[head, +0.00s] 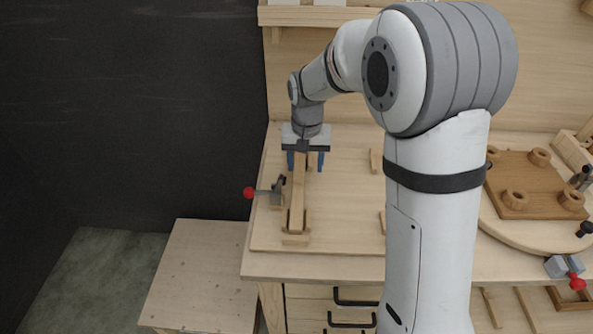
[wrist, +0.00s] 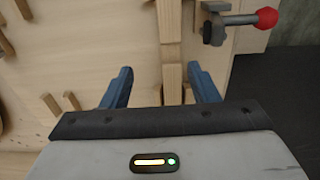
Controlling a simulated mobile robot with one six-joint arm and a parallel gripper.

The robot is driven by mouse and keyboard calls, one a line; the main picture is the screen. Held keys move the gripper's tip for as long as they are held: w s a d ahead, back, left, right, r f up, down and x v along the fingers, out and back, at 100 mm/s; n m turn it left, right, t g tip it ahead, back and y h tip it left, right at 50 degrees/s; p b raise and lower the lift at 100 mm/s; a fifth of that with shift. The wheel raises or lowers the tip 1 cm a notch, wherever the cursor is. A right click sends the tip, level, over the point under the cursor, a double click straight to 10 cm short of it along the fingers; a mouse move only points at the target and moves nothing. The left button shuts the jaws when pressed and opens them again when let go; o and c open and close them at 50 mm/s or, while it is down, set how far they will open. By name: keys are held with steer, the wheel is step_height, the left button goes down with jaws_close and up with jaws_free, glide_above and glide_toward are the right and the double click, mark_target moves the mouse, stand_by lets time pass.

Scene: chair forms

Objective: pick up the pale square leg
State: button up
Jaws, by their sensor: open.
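The pale square leg (head: 298,190) is a long, straight wooden bar lying lengthwise on a light wooden board. Its near end sits by small wooden blocks (head: 295,238). In the wrist view the leg (wrist: 171,45) runs upright through the middle of the picture. My gripper (head: 305,163) is over the leg's far end, pointing down, with one blue finger on each side. In the wrist view my gripper (wrist: 161,78) is open, with a gap between each finger and the leg. The leg's far end is partly hidden by the gripper body.
A toggle clamp with a red knob (head: 249,193) stands close left of the leg; it shows at upper right in the wrist view (wrist: 266,18). A brown square panel with round bosses (head: 530,183) lies on a round plate at right. Small wooden blocks (head: 376,160) stand right of the leg.

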mark_target(298, 187)
steer(key=shift+w+a+f, duration=0.6)
steer(key=shift+a, duration=0.25)
step_height(298, 187, down, 8)
steer(key=shift+r+p, duration=0.1)
steer(key=shift+p, duration=0.9)
steer(key=shift+c, duration=0.2)
steer(key=c, duration=1.1)
steer(key=shift+w+r, duration=0.1)
steer(key=shift+c, duration=0.2)
